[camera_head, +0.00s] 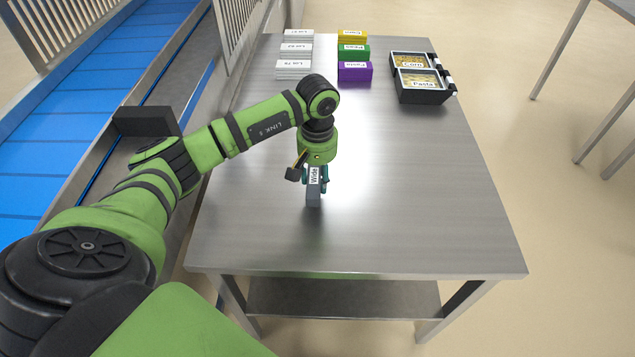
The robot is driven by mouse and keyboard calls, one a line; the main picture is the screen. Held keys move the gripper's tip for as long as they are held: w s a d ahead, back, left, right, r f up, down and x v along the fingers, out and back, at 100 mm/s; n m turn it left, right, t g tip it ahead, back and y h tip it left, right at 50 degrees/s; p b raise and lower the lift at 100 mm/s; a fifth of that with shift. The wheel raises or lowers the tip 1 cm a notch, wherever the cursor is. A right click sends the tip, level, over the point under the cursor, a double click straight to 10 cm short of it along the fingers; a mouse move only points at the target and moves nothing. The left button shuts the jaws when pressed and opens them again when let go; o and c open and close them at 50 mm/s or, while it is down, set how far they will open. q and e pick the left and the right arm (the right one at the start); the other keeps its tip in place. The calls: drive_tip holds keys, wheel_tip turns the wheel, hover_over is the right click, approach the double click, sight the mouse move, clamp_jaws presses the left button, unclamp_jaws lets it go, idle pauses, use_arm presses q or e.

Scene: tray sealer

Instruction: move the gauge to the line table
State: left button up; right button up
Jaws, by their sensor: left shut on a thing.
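The gauge (314,192) is a small grey upright block with a white label reading "Wide". My left gripper (314,178) is shut on it from above, over the middle of the steel table (420,200). The gauge's lower end is at or just above the table top; I cannot tell whether it touches. The gripper's fingers partly hide the gauge. My right gripper is not in view.
White labelled stacks (294,69) and coloured blocks (355,72) stand at the table's back. A black double tray (420,85) with pasta and corn is at the back right. A blue conveyor (60,125) runs along the left. The table's front and right are clear.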

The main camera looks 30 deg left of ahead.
sight(317, 185)
use_arm(q)
wheel_tip(317, 185, down, 4)
drive_tip(key=shift+r+p, duration=0.1)
drive_tip(key=shift+p, duration=0.45)
drive_tip(key=shift+a, duration=0.1)
drive_tip(key=shift+f, duration=0.25)
drive_tip(key=o, duration=1.3)
drive_tip(key=shift+c, duration=0.2)
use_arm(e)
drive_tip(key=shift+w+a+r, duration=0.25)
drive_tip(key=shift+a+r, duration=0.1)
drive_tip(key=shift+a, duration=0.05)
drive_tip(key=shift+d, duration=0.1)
use_arm(q)
drive_tip(key=shift+r, duration=0.5)
wheel_tip(317, 185, up, 11)
drive_tip(key=shift+r+b, duration=0.15)
drive_tip(key=shift+b, duration=1.05)
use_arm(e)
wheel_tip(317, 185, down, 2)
